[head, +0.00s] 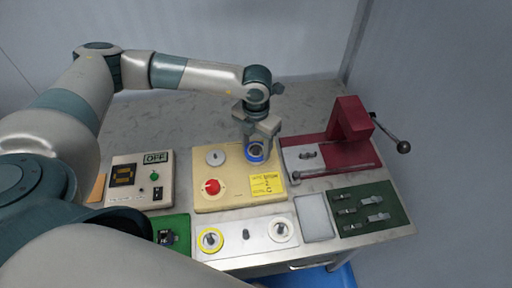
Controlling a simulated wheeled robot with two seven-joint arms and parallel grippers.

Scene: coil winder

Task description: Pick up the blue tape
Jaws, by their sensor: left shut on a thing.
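The blue tape (256,153) is a small blue ring. It shows at the fingertips of my left gripper (257,143), above the back right part of the beige panel. My left gripper points down and is shut on the blue tape. The fingers hide part of the ring, and I cannot tell whether it is clear of the panel. My right gripper is not in view.
The beige panel (235,200) has a red knob (211,187) and a yellow label (267,184). A white tray (246,250) in front holds a yellow ring (210,240) and a white ring (281,229). A red press (347,122) with a lever stands right.

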